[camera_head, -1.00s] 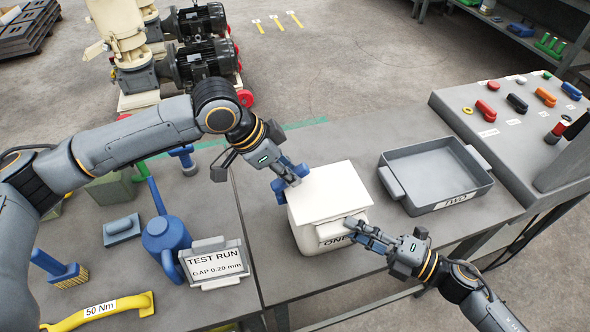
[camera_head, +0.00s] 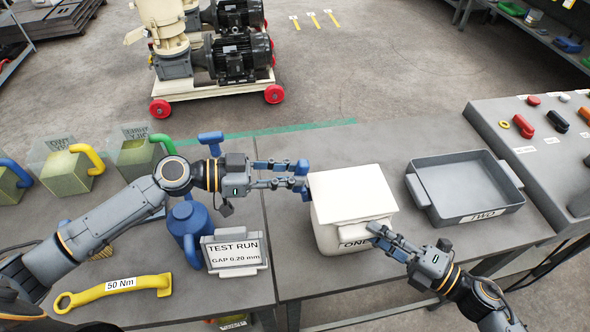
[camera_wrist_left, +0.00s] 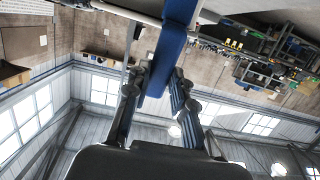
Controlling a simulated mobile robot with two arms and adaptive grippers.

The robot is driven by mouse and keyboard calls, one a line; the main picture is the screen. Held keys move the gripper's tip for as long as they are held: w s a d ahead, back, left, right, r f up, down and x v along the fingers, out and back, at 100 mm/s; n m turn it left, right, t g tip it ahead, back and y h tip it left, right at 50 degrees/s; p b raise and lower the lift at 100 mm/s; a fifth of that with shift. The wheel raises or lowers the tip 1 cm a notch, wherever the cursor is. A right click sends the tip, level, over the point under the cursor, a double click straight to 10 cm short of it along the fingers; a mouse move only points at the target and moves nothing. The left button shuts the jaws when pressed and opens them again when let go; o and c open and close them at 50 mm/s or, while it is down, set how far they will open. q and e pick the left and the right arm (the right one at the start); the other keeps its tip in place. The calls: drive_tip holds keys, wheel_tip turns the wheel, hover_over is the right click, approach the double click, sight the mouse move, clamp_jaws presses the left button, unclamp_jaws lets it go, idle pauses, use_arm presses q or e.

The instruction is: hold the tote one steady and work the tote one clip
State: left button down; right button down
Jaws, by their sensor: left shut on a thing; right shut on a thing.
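Tote one (camera_head: 332,238), a white box with a pale lid (camera_head: 347,191) and a label reading ONE, stands upright on the bench. A blue clip (camera_head: 302,168) shows at its left side. My left gripper (camera_head: 298,175) is shut on this blue piece from the left; a blue bar (camera_wrist_left: 172,45) also runs between its fingers in the left wrist view. How the clip joins the tote is hidden. My right gripper (camera_head: 376,236) is shut on the tote's front edge beside the label; its fingertips partly cover the grip there.
A grey tray marked TWO (camera_head: 468,200) stands right of tote one. A control panel (camera_head: 540,130) stands far right. Bench is clear behind the tote.

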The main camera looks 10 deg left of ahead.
use_arm(q)
drive_tip(key=shift+s+a+f+h, duration=0.15)
drive_tip(key=shift+s+h, duration=0.15)
drive_tip(key=shift+h, duration=0.5)
drive_tip(key=c, duration=1.3)
unclamp_jaws()
drive_tip(key=shift+o, duration=0.9)
drive_tip(key=shift+w+a, duration=0.1)
drive_tip(key=shift+f, duration=0.1)
drive_tip(key=v, duration=1.2)
drive_tip(key=shift+s, duration=0.25)
